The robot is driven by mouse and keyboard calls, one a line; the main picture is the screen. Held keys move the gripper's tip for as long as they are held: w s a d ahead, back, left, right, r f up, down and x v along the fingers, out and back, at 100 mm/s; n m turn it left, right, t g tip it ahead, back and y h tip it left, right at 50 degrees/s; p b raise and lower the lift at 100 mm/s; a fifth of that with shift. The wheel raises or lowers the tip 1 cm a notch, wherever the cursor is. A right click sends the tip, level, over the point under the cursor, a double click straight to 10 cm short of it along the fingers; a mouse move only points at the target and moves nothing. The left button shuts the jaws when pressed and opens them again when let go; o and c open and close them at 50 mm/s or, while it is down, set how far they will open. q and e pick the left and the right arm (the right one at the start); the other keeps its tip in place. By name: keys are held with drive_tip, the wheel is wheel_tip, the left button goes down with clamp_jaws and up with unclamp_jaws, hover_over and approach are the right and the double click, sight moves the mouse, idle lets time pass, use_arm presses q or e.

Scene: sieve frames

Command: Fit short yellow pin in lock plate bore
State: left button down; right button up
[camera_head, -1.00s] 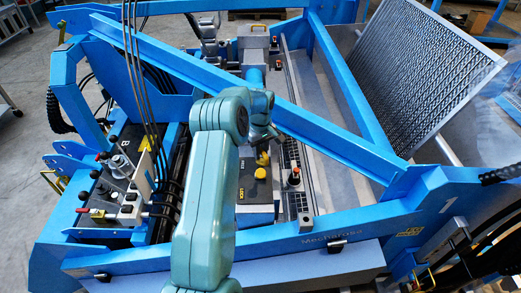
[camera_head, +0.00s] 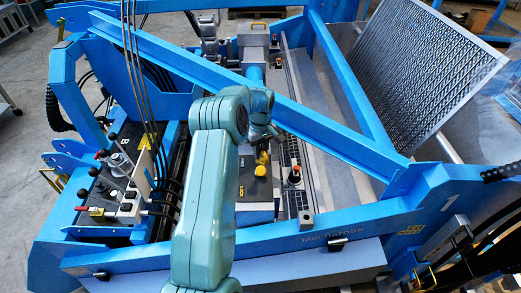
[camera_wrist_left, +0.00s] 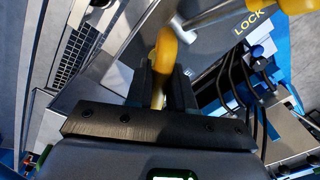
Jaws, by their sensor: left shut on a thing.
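The dark lock plate (camera_head: 259,191) lies in the blue machine frame, with its LOCK lettering showing in the wrist view too. My left gripper (camera_wrist_left: 163,85) is shut on a yellow pin (camera_wrist_left: 166,48), whose rounded yellow end stands out between the dark fingers. In the head view the held pin (camera_head: 263,157) is small and just above the far part of the plate. A second yellow piece, a round knob (camera_head: 259,171), sits on the plate close by; it also shows at the wrist view's top right corner (camera_wrist_left: 296,5). The bore is not clearly visible. My right gripper is not in view.
A blue diagonal beam (camera_head: 300,122) crosses just beyond the gripper. An orange-topped post (camera_head: 294,175) stands right of the plate. A control panel (camera_head: 117,185) with black cables is at the left, and a tilted mesh screen (camera_head: 415,75) at the right.

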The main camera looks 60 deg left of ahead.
use_arm(q)
drive_tip(key=shift+f, duration=0.15)
drive_tip(key=shift+f+b, duration=0.8)
drive_tip(key=shift+f, duration=0.15)
drive_tip(key=c, duration=0.9)
unclamp_jaws()
drive_tip(key=shift+r, duration=0.1)
wheel_tip(320, 180, up, 16)
